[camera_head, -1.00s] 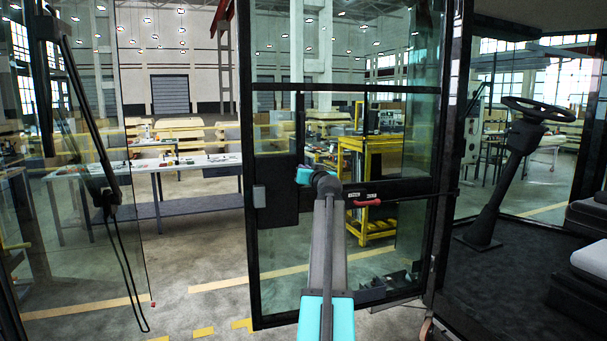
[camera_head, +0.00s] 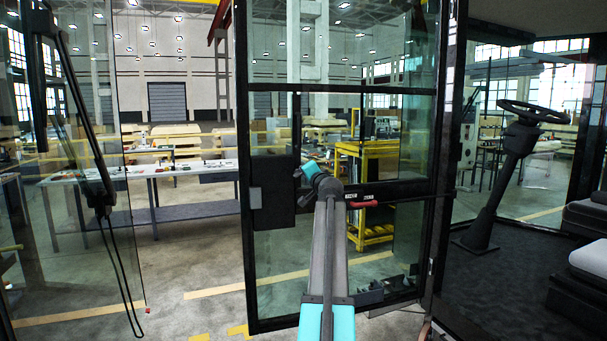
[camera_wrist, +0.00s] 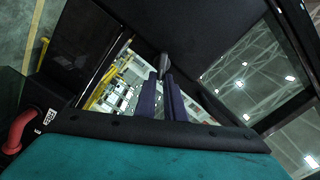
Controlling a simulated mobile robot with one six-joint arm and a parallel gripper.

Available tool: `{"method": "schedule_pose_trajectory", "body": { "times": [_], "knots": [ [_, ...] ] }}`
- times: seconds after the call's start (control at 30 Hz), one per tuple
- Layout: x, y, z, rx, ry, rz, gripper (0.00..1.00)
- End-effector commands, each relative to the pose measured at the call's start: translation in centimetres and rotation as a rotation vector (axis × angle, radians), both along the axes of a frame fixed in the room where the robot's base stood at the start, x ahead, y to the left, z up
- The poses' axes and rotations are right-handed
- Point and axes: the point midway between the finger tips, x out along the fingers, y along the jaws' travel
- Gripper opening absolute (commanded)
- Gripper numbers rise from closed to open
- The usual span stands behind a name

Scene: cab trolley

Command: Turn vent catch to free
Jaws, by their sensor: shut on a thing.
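The cab door (camera_head: 246,290) is a black-framed glass door in the middle of the head view. My gripper, with its teal wrist part (camera_head: 313,169), is at the door's middle, above the red handle (camera_head: 364,204). In the wrist view, the two dark fingers of my gripper (camera_wrist: 163,80) are close together, shut on a small grey part that looks like the vent catch (camera_wrist: 165,62). The catch stands against a dark frame bar. Its turn position cannot be read. In the head view my wrist hides the catch and fingertips.
The red handle also shows in the wrist view (camera_wrist: 17,132), with a small label (camera_wrist: 48,117) beside it. A steering wheel (camera_head: 533,111) and seat (camera_head: 590,255) are at right.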

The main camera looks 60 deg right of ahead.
Motion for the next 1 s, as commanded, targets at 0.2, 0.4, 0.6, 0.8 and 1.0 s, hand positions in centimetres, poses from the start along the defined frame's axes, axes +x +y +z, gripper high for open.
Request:
{"method": "schedule_pose_trajectory", "body": {
  "times": [0.2,0.4,0.6,0.8,1.0],
  "knots": [
    [0.08,-0.11,0.18,0.151,-0.142,0.001,0.00],
    [0.03,-0.16,-0.11,0.280,-0.256,0.002,0.00],
    [0.02,-0.21,-0.42,0.371,-0.336,0.002,0.00],
    [0.01,-0.21,-0.56,0.418,-0.379,0.003,0.00],
    [0.02,-0.22,-0.59,0.432,-0.391,0.003,0.00]
  ]
}}
